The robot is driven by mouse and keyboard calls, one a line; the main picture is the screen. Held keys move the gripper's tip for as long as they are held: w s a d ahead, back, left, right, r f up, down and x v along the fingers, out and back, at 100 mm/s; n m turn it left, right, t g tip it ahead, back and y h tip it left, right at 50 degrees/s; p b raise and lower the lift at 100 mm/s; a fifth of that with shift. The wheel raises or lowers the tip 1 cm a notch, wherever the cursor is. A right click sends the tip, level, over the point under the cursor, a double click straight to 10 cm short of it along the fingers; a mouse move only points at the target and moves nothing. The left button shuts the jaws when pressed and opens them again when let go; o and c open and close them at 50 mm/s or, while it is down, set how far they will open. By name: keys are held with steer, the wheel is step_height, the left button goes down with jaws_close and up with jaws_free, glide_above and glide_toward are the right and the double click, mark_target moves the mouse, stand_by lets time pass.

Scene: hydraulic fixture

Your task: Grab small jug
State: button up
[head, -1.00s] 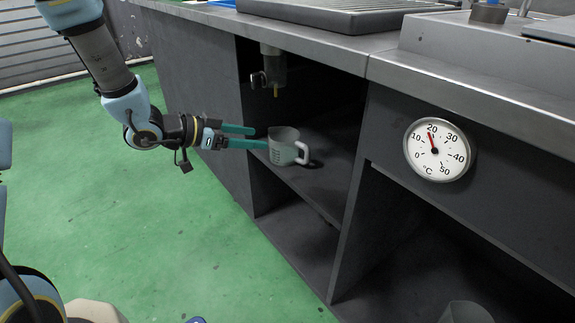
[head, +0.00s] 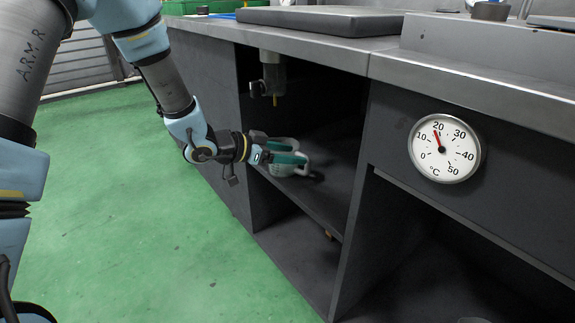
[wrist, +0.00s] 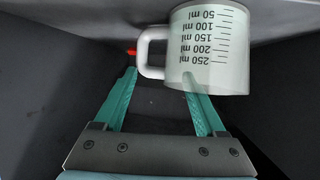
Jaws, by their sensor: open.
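The small jug (head: 283,168) is a pale, translucent measuring cup on the upper shelf of the open cabinet, partly hidden behind my gripper in the head view. In the wrist view the jug (wrist: 222,48) appears upside down, with black ml marks and its handle (wrist: 149,52) to the left. My gripper (head: 302,156) is open, its green fingers reaching over the jug. In the wrist view, the handle lies between the fingertips (wrist: 161,76) across the picture.
The shelf (head: 325,198) has dark side walls close around the gripper. A filter-like fitting (head: 270,78) hangs under the worktop above. A thermometer dial (head: 445,147) is on the front panel at right. A small orange item (head: 328,235) lies in the lower compartment.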

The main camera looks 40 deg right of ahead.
jaws_close()
stand_by(0.6)
